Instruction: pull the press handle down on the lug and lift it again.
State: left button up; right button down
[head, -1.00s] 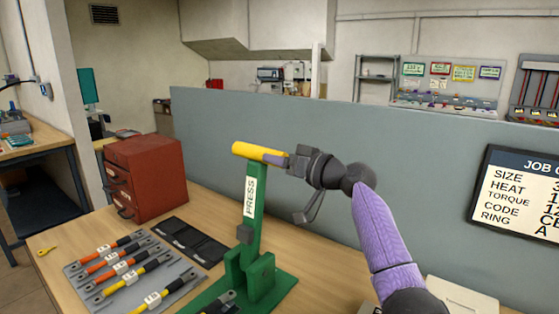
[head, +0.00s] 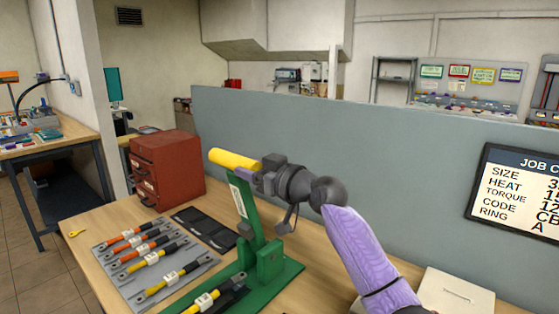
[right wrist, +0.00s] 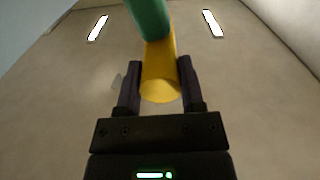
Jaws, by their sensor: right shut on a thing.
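The green press (head: 269,259) stands on the bench on a green base plate. Its lever leans to the left and carries a white label and a yellow handle (head: 230,158) across its top. My right gripper (head: 258,178) is shut on the handle's near end. In the right wrist view my right gripper (right wrist: 158,75) has a finger on each side of the yellow handle (right wrist: 160,88), with the green lever behind. A yellow and black cable (head: 205,299) lies at the foot of the press; its lug end (head: 236,281) is dark and small. My left gripper is out of view.
A grey board (head: 150,291) with several orange and yellow cables lies left of the press. Behind are a black tray (head: 205,230) and a red drawer cabinet (head: 168,175). A grey partition (head: 400,180) backs the bench. A job card (head: 520,195) hangs at right.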

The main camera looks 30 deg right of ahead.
jog(key=s+a+f+n+p, duration=0.35)
jog(key=a+f+n, duration=0.35)
jog(key=a, duration=0.6)
jog(key=s+a+f+n+b, duration=0.1)
jog(key=a+f+n+b, duration=0.2)
jog(key=f, duration=0.4)
jog(key=s+a+f+n+b, duration=0.1)
jog(key=a+f+n+b, duration=0.2)
jog(key=f, duration=0.5)
jog(key=shift+s+a+f+n+b, duration=0.15)
jog(key=shift+a+f+n+b, duration=0.2)
jog(key=shift+b, duration=0.25)
jog(key=shift+d+r, duration=0.1)
jog(key=shift+r, duration=0.05)
jog(key=shift+c, duration=1.1)
grip_release()
